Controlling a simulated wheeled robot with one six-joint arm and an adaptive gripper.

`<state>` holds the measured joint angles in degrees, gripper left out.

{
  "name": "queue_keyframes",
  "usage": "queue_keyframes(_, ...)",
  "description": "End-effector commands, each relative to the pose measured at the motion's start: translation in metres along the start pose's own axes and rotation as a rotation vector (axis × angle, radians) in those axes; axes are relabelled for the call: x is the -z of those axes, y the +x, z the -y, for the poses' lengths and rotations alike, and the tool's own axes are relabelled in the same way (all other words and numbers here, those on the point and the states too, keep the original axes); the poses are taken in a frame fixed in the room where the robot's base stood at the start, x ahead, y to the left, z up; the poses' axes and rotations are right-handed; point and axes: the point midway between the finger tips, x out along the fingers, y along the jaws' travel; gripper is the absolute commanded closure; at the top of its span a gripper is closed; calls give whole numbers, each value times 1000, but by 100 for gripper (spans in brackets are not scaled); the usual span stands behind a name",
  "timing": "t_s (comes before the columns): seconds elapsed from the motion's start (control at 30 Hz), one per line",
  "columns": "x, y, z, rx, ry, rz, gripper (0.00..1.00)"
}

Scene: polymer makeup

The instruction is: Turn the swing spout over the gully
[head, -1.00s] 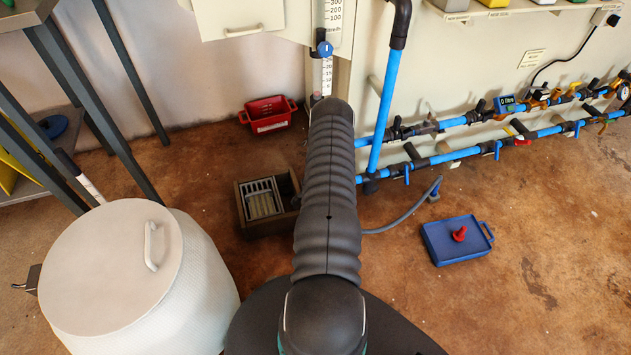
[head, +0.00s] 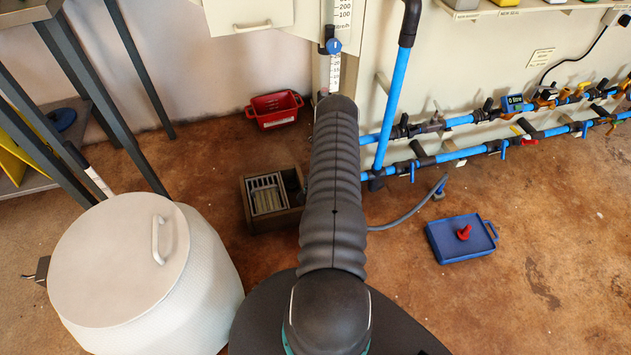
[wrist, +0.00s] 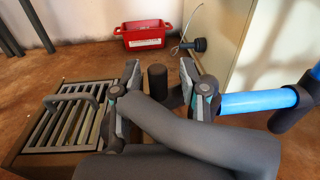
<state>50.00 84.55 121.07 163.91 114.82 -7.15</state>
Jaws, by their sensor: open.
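The gully (head: 248,208) is a brown box with a metal grating, on the floor left of my arm in the head view. In the wrist view the gully (wrist: 50,165) is at the left, beside my gripper. My gripper (wrist: 158,84) is open there, with an upright dark grey cylinder (wrist: 157,88) between its fingers. A thick dark grey tube (wrist: 205,138) crosses in front of the finger bases; it looks like the swing spout, but I cannot be sure. I cannot tell whether the fingers touch the cylinder. My arm hides the gripper and spout in the head view.
Blue pipes (head: 465,153) with valves run along the wall at right. A grey hose (head: 408,221) and a blue tray (head: 450,249) lie on the floor. A red bin (head: 275,122) stands by the wall, and a white drum (head: 200,290) at left. The right floor is mostly clear.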

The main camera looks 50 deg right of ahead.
Motion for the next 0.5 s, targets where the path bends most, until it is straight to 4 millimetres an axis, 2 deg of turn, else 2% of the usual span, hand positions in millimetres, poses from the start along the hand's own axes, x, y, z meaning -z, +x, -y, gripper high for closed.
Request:
queue_keyframes(0.23,-17,1,0,0,0,1,57)
queue_keyframes(0.5,-62,1,2,1,0,3,57)
